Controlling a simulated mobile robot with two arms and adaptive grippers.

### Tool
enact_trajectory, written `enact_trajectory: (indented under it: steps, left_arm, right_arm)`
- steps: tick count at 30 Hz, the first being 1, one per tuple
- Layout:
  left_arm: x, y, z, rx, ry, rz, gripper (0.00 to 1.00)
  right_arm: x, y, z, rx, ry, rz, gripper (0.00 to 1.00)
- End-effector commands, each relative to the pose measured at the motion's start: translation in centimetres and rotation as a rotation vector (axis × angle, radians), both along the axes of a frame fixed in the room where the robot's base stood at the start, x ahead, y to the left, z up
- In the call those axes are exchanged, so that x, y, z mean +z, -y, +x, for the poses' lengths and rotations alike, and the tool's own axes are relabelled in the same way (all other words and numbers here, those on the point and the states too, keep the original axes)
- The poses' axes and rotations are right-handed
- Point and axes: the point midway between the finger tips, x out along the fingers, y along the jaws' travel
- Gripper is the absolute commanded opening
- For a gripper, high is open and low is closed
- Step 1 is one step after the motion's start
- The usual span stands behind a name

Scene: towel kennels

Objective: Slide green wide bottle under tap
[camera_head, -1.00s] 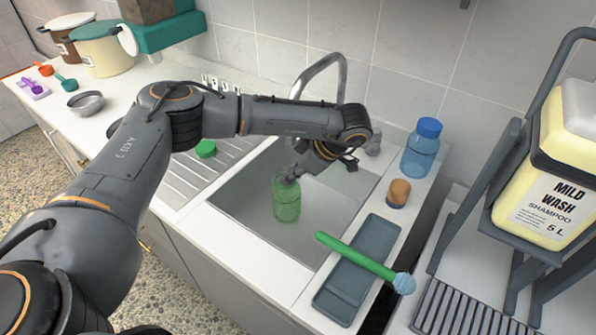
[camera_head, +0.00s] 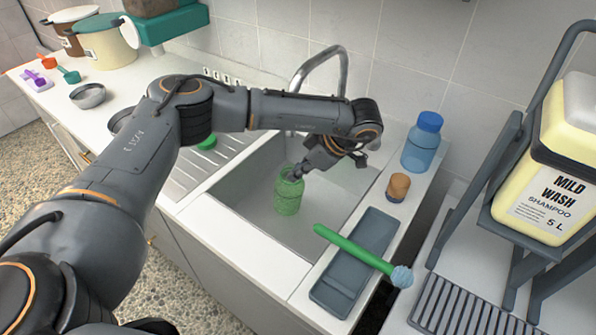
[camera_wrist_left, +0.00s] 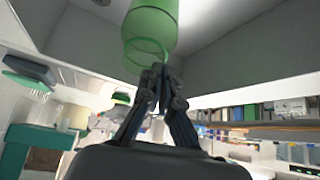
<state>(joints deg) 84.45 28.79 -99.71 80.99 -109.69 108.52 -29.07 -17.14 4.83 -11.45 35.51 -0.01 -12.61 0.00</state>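The green wide bottle (camera_head: 288,194) stands upright inside the sink basin, near its left part, with its open mouth up. My left gripper (camera_head: 297,174) reaches down from the right to the right side of its mouth. In the left wrist view the bottle (camera_wrist_left: 151,27) is cut by the top edge, and the fingers (camera_wrist_left: 160,70) are together at its rim. I cannot tell whether they pinch the rim. The curved metal tap (camera_head: 342,70) stands behind the basin; my arm hides its lower part. My right gripper is not in view.
A green brush (camera_head: 352,246) lies across a grey tray (camera_head: 338,290) right of the basin. A brown-capped jar (camera_head: 398,187) and a blue bottle (camera_head: 422,150) stand on the right ledge. The basin (camera_head: 325,215) has free room right of the bottle.

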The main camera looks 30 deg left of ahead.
Motion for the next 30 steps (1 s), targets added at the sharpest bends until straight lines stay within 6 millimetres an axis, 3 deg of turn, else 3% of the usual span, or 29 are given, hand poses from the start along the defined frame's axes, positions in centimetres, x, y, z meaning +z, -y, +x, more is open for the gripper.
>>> enact_trajectory:
  steps: [3,10,21,30]
  left_arm:
    - [1.2,0.0,0.0,-0.001,-0.001,0.0,0.0]
    - [0.8,1.0,-0.2,-0.002,-0.002,-0.003,0.0]
    - [0.7,8.7,1.1,-0.003,0.001,-0.003,0.0]
    - [1.0,12.2,1.7,0.001,0.0,-0.001,0.0]
  right_arm:
    - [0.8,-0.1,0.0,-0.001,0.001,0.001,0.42]
    - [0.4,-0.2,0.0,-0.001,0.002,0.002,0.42]
    - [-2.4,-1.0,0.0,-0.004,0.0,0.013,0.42]
    - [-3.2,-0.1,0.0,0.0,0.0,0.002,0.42]
